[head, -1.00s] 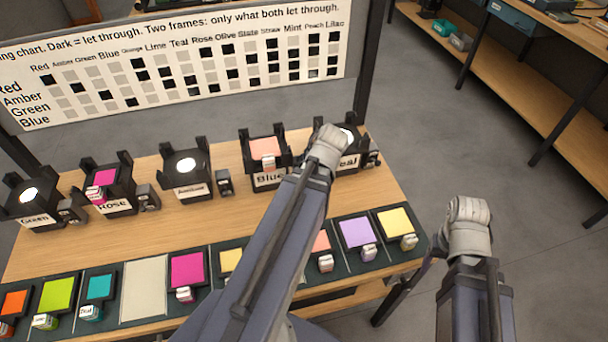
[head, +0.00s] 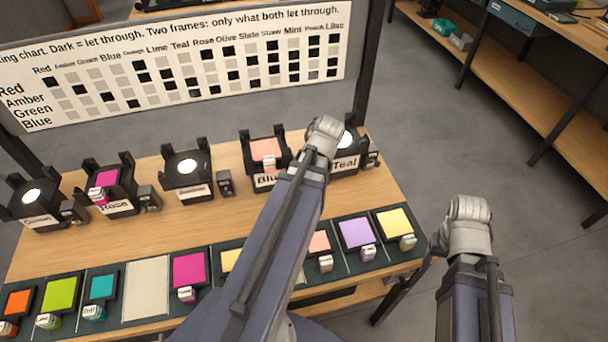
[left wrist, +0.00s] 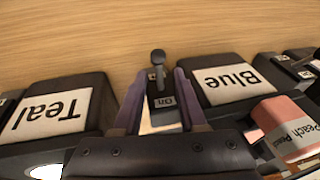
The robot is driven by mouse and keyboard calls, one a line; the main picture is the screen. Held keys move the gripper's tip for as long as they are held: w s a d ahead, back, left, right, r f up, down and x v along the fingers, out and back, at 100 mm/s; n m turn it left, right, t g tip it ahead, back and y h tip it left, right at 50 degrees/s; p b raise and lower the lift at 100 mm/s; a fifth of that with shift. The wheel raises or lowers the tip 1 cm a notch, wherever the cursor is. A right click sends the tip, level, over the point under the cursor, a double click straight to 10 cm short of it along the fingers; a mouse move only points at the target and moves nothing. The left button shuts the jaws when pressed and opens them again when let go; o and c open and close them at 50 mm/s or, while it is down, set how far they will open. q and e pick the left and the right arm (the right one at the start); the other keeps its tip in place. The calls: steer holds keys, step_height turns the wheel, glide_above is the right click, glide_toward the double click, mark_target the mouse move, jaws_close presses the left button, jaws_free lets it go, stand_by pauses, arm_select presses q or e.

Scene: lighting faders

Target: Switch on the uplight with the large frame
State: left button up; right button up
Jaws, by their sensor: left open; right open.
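The Blue uplight (head: 266,178) holds a peach frame (head: 265,148) tagged Peach. The Rose uplight (head: 118,207) holds a magenta frame (head: 107,178) that looks smaller. In the left wrist view, a small black switch box (left wrist: 164,103) with a knobbed lever (left wrist: 158,58) and a label reading On stands between the Blue uplight (left wrist: 227,80) and the Teal uplight (left wrist: 58,112). My left gripper (left wrist: 160,78) is open, its fingers on both sides of the box; contact cannot be told. My left arm hides this box in the head view. My right gripper (head: 462,235) is off the table's right side, its fingertips hidden.
Green (head: 38,218), Amber (head: 187,190) and Teal (head: 345,163) uplights hold no frame and show white discs. Loose coloured frames, such as a lilac one (head: 356,233), lie along the front. A chart board (head: 180,70) stands behind. Bare wood (head: 150,240) lies between the rows.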

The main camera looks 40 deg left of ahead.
arm_select(q)
steer(key=p+v, duration=0.7)
steer(key=shift+r, duration=0.35)
